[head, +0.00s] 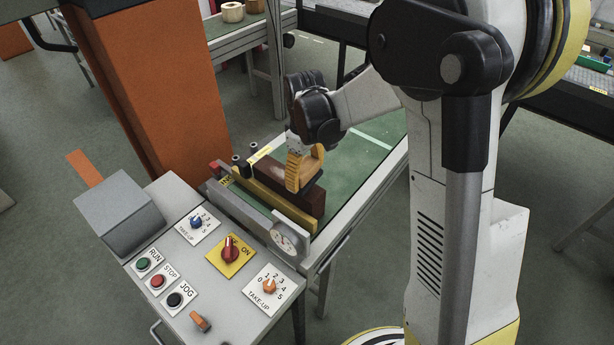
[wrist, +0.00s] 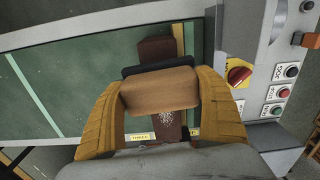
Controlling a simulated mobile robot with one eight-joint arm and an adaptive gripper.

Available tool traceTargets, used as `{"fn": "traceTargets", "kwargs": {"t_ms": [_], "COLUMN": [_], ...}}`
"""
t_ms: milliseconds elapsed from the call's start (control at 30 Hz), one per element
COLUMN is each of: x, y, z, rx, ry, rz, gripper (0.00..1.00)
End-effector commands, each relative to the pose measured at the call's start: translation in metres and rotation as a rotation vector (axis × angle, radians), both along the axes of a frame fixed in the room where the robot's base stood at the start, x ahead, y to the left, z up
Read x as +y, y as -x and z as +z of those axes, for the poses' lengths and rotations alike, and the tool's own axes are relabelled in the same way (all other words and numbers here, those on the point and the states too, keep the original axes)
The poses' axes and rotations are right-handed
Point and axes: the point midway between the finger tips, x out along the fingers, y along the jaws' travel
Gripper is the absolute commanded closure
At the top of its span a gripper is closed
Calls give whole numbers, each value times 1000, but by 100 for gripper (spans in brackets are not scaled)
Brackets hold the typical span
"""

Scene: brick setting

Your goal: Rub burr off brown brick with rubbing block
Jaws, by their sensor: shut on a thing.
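My gripper (head: 304,168) has yellow fingers shut on the rubbing block (wrist: 160,89), a tan block with a dark underside. The fingers clasp its two ends in the wrist view. The brown brick (head: 318,202) stands on the green belt beside a yellow guide rail; it also shows in the wrist view (wrist: 155,48), running under the block. A pale speckled patch, seemingly the burr (wrist: 170,117), lies on the brick's top, on the near side of the block in the wrist view. The block is over the brick's top; whether it touches cannot be told. The block hides the brick's middle.
The yellow guide rail (head: 262,193) and a round dial gauge (head: 289,240) stand along the belt's left side. A grey control panel (head: 225,285) with knobs and buttons is at the front. An orange column (head: 150,85) rises behind. The green belt (head: 375,133) is clear beyond the brick.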

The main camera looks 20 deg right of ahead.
Motion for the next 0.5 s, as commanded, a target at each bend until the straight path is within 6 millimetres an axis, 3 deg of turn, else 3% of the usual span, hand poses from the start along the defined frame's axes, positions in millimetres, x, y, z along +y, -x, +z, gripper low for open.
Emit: {"fn": "traceTargets", "kwargs": {"t_ms": [500], "x": [8], "y": [-5], "z": [49], "rx": [0], "ry": [0], "rz": [-3], "gripper": [59]}}
